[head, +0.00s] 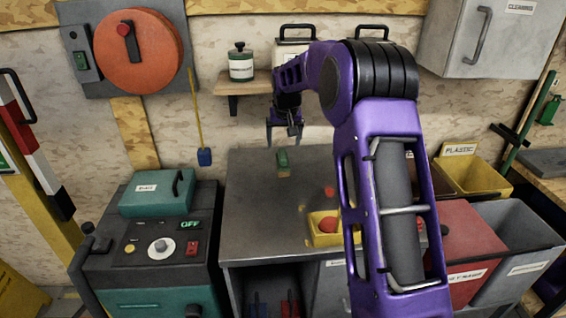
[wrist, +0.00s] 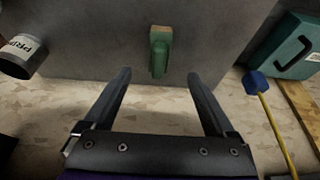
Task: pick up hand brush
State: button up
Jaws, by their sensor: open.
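The hand brush is a small green thing with a tan end. It lies on the grey worktop near its back edge in the head view (head: 283,160). In the wrist view the hand brush (wrist: 159,56) is beyond my fingertips, close to midway between them. My gripper (head: 284,137) is open and empty, with its fingers pointing down, above and behind the brush. Both fingers of my gripper (wrist: 159,76) show in the wrist view, apart from the brush. My arm hides part of the worktop's right side.
The grey worktop (head: 250,210) holds a yellow tray (head: 320,240) with a red item at the front right. A green-lidded machine (head: 155,195) stands left. Yellow (head: 480,182) and red bins stand right. A shelf (head: 235,88) with a jar is on the wall.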

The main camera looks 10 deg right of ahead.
aim_at(283, 155)
jog(key=x, duration=0.7)
jog(key=shift+w+f, duration=0.1)
jog(key=shift+w, duration=0.05)
jog(key=shift+w+r+x, duration=0.1)
jog(key=shift+w+x, duration=0.05)
jog(key=shift+x, duration=0.75)
jog(key=shift+w+r+x, duration=0.1)
jog(key=shift+w+x, duration=0.1)
jog(key=shift+x, duration=0.7)
jog(key=shift+w+x, duration=0.15)
jog(key=shift+x, duration=0.75)
jog(key=shift+c, duration=0.2)
grip_shut()
